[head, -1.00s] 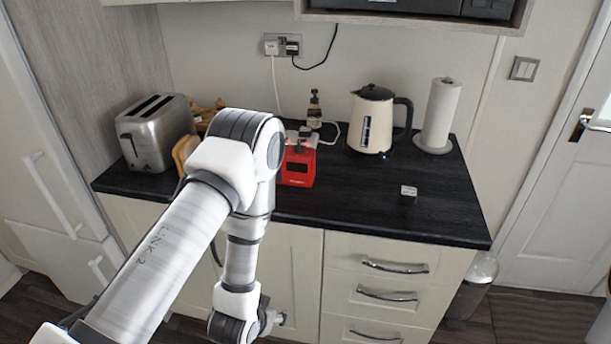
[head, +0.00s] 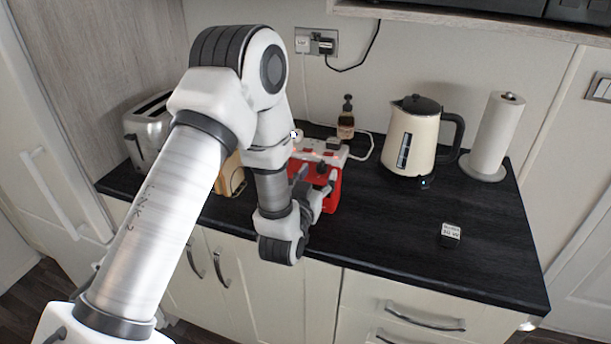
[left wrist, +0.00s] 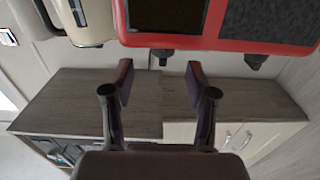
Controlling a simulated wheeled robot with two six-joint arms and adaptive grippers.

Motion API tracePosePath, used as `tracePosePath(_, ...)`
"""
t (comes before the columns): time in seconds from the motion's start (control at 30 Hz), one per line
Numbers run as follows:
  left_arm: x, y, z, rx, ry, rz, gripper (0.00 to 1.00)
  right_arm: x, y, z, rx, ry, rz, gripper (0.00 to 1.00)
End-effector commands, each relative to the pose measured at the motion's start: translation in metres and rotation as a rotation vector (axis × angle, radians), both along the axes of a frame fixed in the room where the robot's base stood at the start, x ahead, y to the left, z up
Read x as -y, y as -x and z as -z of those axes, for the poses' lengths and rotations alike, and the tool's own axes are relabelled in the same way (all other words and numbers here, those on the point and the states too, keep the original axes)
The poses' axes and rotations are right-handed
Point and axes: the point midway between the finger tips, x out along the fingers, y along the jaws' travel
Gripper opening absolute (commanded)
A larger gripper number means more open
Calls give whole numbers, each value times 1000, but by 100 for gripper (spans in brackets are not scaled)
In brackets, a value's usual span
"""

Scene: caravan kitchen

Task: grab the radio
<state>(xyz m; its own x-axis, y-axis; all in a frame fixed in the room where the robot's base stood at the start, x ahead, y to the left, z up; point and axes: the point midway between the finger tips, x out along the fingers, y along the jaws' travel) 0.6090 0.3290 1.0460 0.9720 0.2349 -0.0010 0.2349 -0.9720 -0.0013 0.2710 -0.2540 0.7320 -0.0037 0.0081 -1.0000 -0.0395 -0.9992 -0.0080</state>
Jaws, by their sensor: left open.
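The red radio (head: 334,192) stands on the black worktop (head: 400,225), partly hidden behind my left gripper in the head view. In the left wrist view the picture is upside down, and the radio (left wrist: 222,45) fills the top right with its dark front panels and small dark knobs. My left gripper (head: 322,172) is in front of the radio in the head view. In the left wrist view its two fingers (left wrist: 160,82) are apart with nothing between them. The radio lies beyond the fingertips; I cannot tell whether they touch it. My right gripper is not in view.
A cream kettle (head: 412,140) and a paper towel roll (head: 495,138) stand to the right. A white extension block (head: 318,150) and a small bottle (head: 346,120) are behind the radio. A toaster (head: 147,130) is at left.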

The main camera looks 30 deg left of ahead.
Motion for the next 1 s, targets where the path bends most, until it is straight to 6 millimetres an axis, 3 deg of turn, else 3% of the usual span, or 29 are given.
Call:
tracePosePath(0.23,-11,-38,-6,0,-1,-1,57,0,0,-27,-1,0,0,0)
tracePosePath(0.33,-14,-53,-3,-1,-1,-1,57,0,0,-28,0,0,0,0)
tracePosePath(0.57,-15,-58,0,-2,-1,0,57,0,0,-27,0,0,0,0)
tracePosePath(0.63,-15,-58,0,-2,-1,0,40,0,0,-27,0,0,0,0)
tracePosePath(0.73,-15,-58,0,-3,0,0,4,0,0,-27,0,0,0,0)
tracePosePath(0.77,-15,-58,0,-3,0,0,0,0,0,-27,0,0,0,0)
tracePosePath(1.0,-15,-58,0,-1,-1,0,0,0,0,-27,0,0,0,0)
